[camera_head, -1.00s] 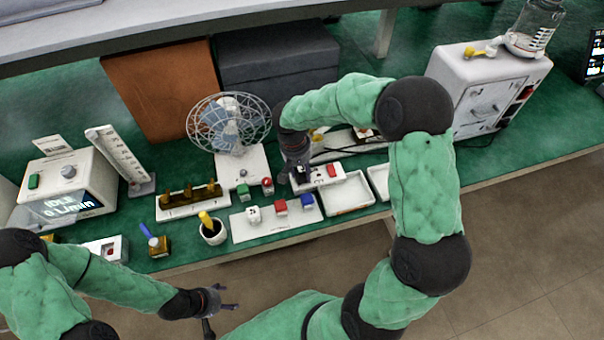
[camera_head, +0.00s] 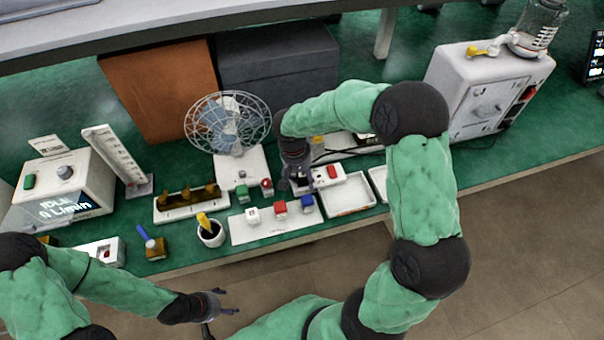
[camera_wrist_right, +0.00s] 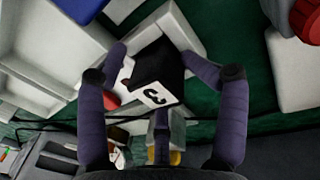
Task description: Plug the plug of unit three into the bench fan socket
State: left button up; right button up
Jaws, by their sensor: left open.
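The plug (camera_wrist_right: 155,78), black with a white label that seems to read 3, sits between the fingers of my right gripper (camera_wrist_right: 155,65) in the right wrist view. The fingertips appear to press on its sides. In the head view my right gripper (camera_head: 297,182) points down at the left end of a white box with a red switch (camera_head: 332,172). It largely hides the plug there. The bench fan (camera_head: 229,122) stands just left of it; I cannot make out its socket clearly. My left gripper (camera_head: 222,302) is open and empty in front of the bench.
A white plate (camera_head: 250,232) carries several coloured blocks. A white open tray (camera_head: 349,197) lies right of it. A cup (camera_head: 211,236), a brass-fitted strip (camera_head: 190,204) and a meter box (camera_head: 65,185) stand left. A white cabinet (camera_head: 480,90) stands right.

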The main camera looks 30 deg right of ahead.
jog(key=shift+r, duration=0.1)
jog(key=shift+r, duration=0.25)
notch_tip(320, 180, up, 12)
jog(key=a+p, duration=0.1)
jog(key=p, duration=0.3)
jog(key=shift+w+a, duration=0.2)
jog(key=shift+a, duration=0.15)
jog(key=shift+r, duration=0.15)
